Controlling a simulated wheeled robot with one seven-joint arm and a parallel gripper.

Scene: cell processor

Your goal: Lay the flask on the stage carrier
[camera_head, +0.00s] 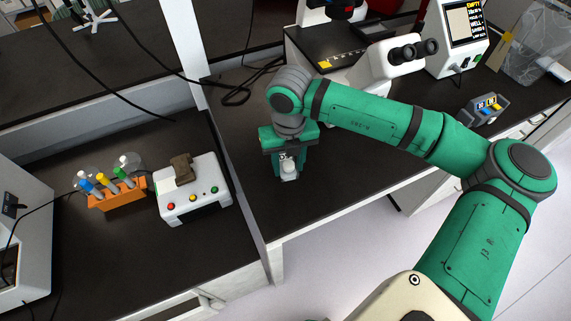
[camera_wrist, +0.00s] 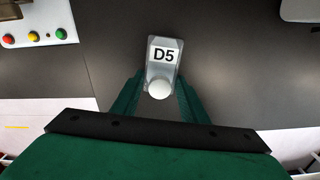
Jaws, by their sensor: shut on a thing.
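The flask (camera_wrist: 153,74) is a small clear vessel with a white cap and a label reading D5. My gripper (camera_wrist: 160,86) is shut on it, one green finger on each side, with the cap towards the wrist camera's lower edge. In the head view the flask (camera_head: 289,173) shows as a small pale shape at the tip of my gripper (camera_head: 288,160), over the dark bench. I cannot tell its height above the bench. A black flat platform (camera_head: 318,55) with a yellow mark belongs to the microscope (camera_head: 385,64) behind my arm; I cannot make out the stage carrier for certain.
A white box with coloured buttons (camera_head: 196,198) and an orange tube rack (camera_head: 118,197) stand to the left. A screen unit (camera_head: 462,35) and a small grey holder (camera_head: 485,109) are at the right. Dark bench is clear around my gripper; its front edge is near.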

